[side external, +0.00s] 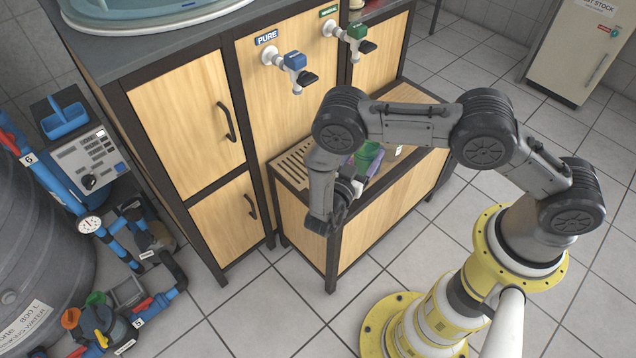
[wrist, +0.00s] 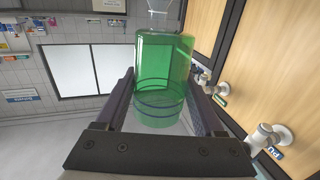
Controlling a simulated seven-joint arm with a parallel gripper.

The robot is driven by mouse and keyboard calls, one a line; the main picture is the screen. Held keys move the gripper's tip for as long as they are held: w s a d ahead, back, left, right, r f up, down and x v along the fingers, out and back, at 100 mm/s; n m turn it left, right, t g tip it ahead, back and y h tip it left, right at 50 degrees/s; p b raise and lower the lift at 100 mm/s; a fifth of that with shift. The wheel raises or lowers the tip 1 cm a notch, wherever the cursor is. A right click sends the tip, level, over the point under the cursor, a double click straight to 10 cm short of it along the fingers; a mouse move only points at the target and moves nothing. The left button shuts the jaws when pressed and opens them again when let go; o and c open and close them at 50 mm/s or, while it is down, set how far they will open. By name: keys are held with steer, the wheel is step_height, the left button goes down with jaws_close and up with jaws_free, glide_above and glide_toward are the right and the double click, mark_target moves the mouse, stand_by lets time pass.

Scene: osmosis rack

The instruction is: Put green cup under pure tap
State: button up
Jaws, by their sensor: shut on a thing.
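The green cup (wrist: 165,75) is see-through and fills the middle of the wrist view. My gripper (wrist: 165,105) is shut on it, with one finger on each side. In the side view the green cup (side external: 368,157) shows partly behind my arm, above the low slatted bench; whether it touches the bench is hidden. The pure tap (side external: 291,64), with a blue handle and a blue PURE label, is on the wood panel left of the cup. It also shows at the lower right of the wrist view (wrist: 262,140).
A second tap (side external: 354,37), with a green handle and label, is right of the pure tap. The slatted bench (side external: 293,165) is clear at its left end, below the pure tap. A pale container (side external: 391,153) is partly visible beside the cup.

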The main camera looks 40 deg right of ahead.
steer(key=shift+n+t+y, duration=0.3)
steer(key=shift+n+t, duration=0.2)
steer(key=shift+t, duration=0.3)
steer(key=shift+w+a+f, duration=0.6)
steer(key=shift+w+f, duration=1.45)
steer(key=shift+w, duration=0.1)
steer(key=shift+w+a+f, duration=0.65)
steer(key=shift+w+f, duration=1.35)
steer(key=shift+w, duration=0.1)
steer(key=shift+w+a+f, duration=0.6)
steer(key=shift+w+f, duration=1.45)
steer(key=shift+w, duration=0.1)
steer(key=shift+w+f, duration=0.15)
steer(key=shift+f, duration=1.45)
steer(key=shift+f, duration=0.15)
steer(key=o, duration=1.4)
steer(key=shift+o, duration=0.2)
steer(key=v, duration=1.2)
